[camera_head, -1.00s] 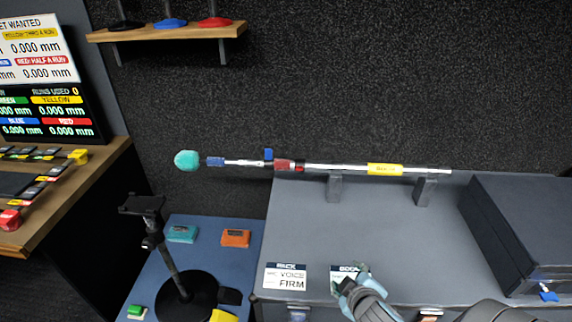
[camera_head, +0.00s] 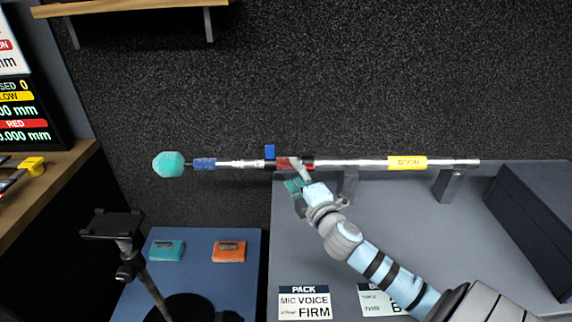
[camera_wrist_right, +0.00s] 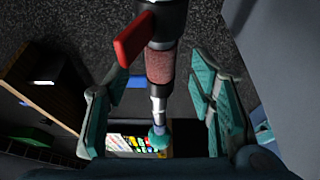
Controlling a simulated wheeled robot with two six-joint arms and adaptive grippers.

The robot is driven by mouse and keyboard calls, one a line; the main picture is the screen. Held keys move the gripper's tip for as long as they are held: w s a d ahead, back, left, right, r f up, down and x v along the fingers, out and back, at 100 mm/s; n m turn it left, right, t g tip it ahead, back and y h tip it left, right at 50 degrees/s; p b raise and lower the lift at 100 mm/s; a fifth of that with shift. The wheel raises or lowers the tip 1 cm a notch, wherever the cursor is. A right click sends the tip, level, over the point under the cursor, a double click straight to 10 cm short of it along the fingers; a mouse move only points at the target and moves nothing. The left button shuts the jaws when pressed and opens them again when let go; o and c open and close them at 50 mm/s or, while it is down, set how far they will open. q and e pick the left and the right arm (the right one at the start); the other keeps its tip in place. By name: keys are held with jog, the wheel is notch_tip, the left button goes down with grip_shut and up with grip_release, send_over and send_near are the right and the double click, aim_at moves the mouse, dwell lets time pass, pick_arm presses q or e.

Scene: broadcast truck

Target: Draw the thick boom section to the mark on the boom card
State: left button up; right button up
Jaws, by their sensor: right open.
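The boom pole lies level on two posts, with a teal foam ball (camera_head: 168,164) at its left end. Its thick section (camera_head: 350,163) carries a yellow label (camera_head: 407,163) on the right and a red grip (camera_head: 285,163) at its left end. A thinner silver section (camera_head: 240,163) runs left from there. My right gripper (camera_head: 299,180) is open at the red grip. In the right wrist view the pole, with a red lever (camera_wrist_right: 134,39) and red grip (camera_wrist_right: 160,65), passes between the open fingers (camera_wrist_right: 155,100); contact is not clear. The boom card (camera_head: 372,301) is partly hidden by my right arm. My left gripper is out of view.
A blue tab (camera_head: 270,152) stands up from the pole left of the red grip. A dark post (camera_head: 447,185) supports the pole on the grey case top. A pack card (camera_head: 304,302) lies at the front. A black stand (camera_head: 112,224) is at lower left.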

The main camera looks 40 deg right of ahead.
aim_at(289, 168)
jog(key=x, duration=0.6)
jog(key=shift+a, duration=0.1)
jog(key=shift+f, duration=0.1)
grip_shut()
